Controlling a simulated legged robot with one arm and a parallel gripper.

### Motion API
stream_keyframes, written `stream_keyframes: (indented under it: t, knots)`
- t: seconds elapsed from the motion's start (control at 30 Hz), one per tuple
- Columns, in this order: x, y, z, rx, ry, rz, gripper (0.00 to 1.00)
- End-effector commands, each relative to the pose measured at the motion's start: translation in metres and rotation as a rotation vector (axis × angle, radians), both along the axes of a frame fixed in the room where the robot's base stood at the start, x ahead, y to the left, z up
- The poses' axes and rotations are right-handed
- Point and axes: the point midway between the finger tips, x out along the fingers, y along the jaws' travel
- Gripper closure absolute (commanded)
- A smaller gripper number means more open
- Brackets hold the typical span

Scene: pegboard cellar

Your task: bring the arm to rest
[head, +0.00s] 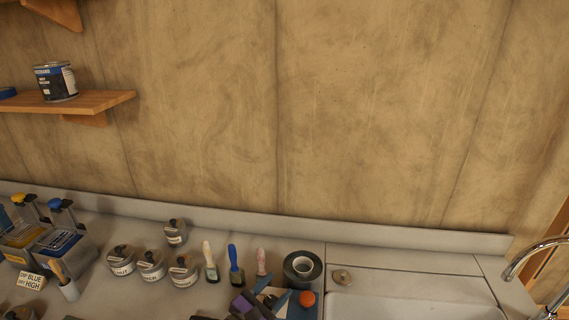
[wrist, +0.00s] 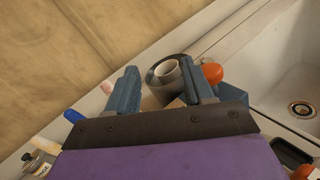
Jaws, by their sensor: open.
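My gripper (head: 275,291) is at the bottom of the head view, low over the counter (head: 120,225). In the wrist view my gripper (wrist: 160,86) has its two blue fingers spread apart, with nothing held between them. A black tape roll (head: 303,270) with a pale core lies just beyond the fingertips. The tape roll (wrist: 166,71) also shows between and past the fingers in the wrist view. I cannot tell whether a finger touches it.
An orange-topped item (head: 306,299) is right beside my gripper. Brushes (head: 236,263) and several lidded tins (head: 183,270) stand to the left. The sink (head: 400,308) and tap (head: 530,255) are at right. A shelf (head: 100,102) holds a can (head: 56,82). Space above the counter's middle is clear.

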Motion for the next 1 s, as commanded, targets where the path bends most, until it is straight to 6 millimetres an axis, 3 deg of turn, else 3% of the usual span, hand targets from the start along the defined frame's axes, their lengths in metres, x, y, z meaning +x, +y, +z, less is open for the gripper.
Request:
stream_keyframes:
  t: [0.03,0.2,0.4,0.5,0.73,1.0]
  knots:
    - [-0.001,-0.032,0.015,0.061,-0.021,-0.100,0.48]
    - [-0.026,-0.121,0.043,0.246,-0.077,-0.404,0.48]
    - [-0.080,-0.198,0.058,0.471,-0.137,-0.743,0.48]
    - [-0.112,-0.223,0.060,0.586,-0.164,-0.903,0.48]
    - [-0.186,-0.251,0.058,0.868,-0.218,-1.241,0.48]
    - [-0.256,-0.232,0.056,1.230,-0.257,-1.564,0.48]
